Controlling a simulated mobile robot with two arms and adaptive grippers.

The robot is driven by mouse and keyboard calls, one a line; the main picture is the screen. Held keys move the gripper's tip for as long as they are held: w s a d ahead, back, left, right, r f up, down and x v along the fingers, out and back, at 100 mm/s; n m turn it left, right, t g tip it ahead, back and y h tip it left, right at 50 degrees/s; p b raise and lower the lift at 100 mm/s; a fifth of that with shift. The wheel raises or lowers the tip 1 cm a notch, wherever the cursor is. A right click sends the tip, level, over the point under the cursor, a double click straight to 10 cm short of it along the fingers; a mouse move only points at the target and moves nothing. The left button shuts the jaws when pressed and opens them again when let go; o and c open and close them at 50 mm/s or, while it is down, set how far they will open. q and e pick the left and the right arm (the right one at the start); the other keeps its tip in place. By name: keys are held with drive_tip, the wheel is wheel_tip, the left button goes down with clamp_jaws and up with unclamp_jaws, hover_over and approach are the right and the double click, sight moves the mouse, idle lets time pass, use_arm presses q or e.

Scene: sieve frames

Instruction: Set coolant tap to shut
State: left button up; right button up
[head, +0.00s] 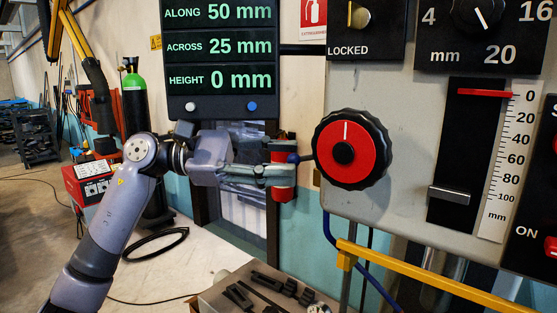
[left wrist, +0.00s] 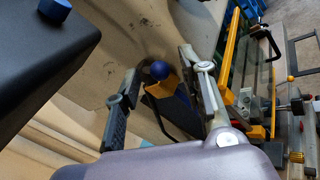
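A blue ball knob (head: 293,158) shows at the left edge of the control panel, on a short dark lever reaching toward the panel behind the red wheel. It looks like the coolant tap's handle, but no label for it is readable. My left gripper (head: 289,171) is right at the knob in the head view. In the left wrist view, the blue knob (left wrist: 160,70) appears between the two spread fingertips of my left gripper (left wrist: 161,63), with space on both sides. The gripper is open and holds nothing. The lever's base is hidden. My right gripper is not in view.
A red and black handwheel (head: 352,150) sits just right of the knob. A readout screen (head: 219,47) hangs above my left arm. A red cylinder (head: 283,186) is behind the gripper. A yellow rail (head: 430,276) runs below the panel.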

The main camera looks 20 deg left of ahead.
use_arm(q)
drive_tip(key=v, duration=1.2)
